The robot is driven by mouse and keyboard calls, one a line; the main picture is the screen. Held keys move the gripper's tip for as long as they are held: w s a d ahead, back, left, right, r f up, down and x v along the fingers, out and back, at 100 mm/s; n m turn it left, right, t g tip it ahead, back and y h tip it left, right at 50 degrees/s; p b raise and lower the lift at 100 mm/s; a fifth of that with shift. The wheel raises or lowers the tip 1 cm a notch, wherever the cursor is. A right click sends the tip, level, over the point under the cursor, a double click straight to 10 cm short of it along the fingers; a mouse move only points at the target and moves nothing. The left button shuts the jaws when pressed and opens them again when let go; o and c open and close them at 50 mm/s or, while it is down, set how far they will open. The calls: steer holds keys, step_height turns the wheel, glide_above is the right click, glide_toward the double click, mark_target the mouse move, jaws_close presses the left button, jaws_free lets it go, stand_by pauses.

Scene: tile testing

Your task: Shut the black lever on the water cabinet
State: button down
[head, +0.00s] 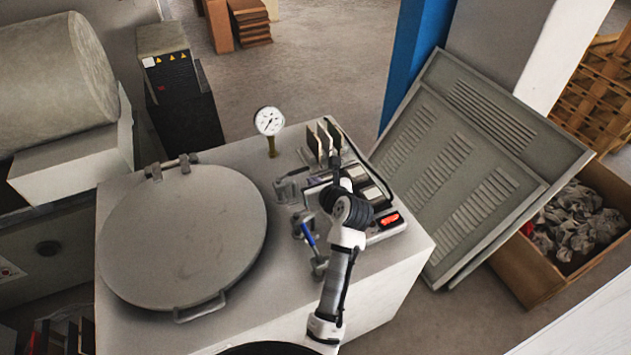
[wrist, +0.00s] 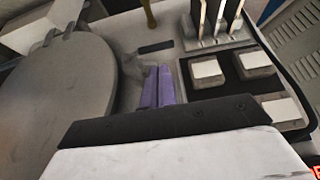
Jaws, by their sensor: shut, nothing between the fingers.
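The water cabinet (head: 225,330) is a pale block with a round grey lid (head: 183,238) on its top. A valve with a dark lever (head: 290,187) sits right of the lid, below the gauge. In the wrist view, a short black bar (wrist: 156,47), apparently this lever, lies just beyond my fingertips. A blue lever (head: 308,238) sits nearer the front edge. My gripper (wrist: 158,86) shows as two purplish fingers, shut together and empty, between lid and tile tray. I cannot tell whether they touch the lever. My wrist hides most of the gripper in the head view.
A pressure gauge (head: 269,121) stands on a brass stem behind the levers. Upright tiles (head: 323,139) in a rack and white tiles (wrist: 207,72) in a tray are close on the right. A grey louvred panel (head: 470,165) leans beside the cabinet.

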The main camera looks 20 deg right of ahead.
mark_target(302, 171)
steer(key=p+x, duration=0.1)
steer(key=x, duration=0.6)
steer(key=shift+w+d+b, duration=0.1)
steer(key=shift+w+b, duration=0.05)
steer(key=shift+b, duration=0.15)
steer(key=shift+r+n+y, duration=0.1)
steer(key=shift+n+y, duration=0.2)
